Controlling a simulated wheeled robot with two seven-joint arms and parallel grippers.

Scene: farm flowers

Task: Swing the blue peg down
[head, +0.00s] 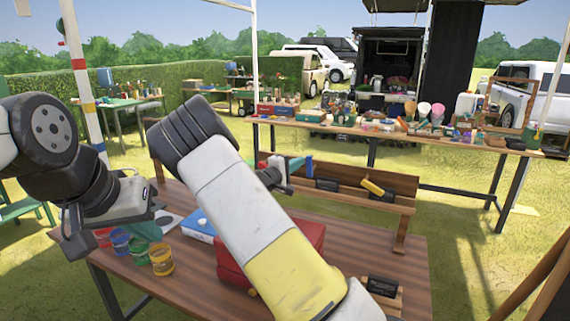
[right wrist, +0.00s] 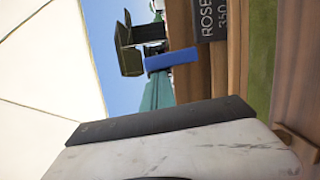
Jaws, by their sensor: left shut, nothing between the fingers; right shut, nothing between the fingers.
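The blue peg (head: 303,164) stands up at the left end of the wooden rack (head: 350,180). In the right wrist view, which is turned on its side, the blue peg (right wrist: 172,60) sticks out from the wooden rail beside a dark label reading "ROSE 350". My right gripper (head: 284,178) is shut and empty close to the peg, left of it in the head view; whether they touch is unclear. My left gripper (head: 76,240) is shut and empty above the table's left side, away from the rack.
A yellow peg (head: 373,187) leans on the rack further right. A wooden table (head: 190,262) holds a red case (head: 233,262), a blue-and-white box (head: 198,226) and several small coloured pots (head: 161,260). My right arm crosses the middle and hides part of the table. A long stall table stands behind.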

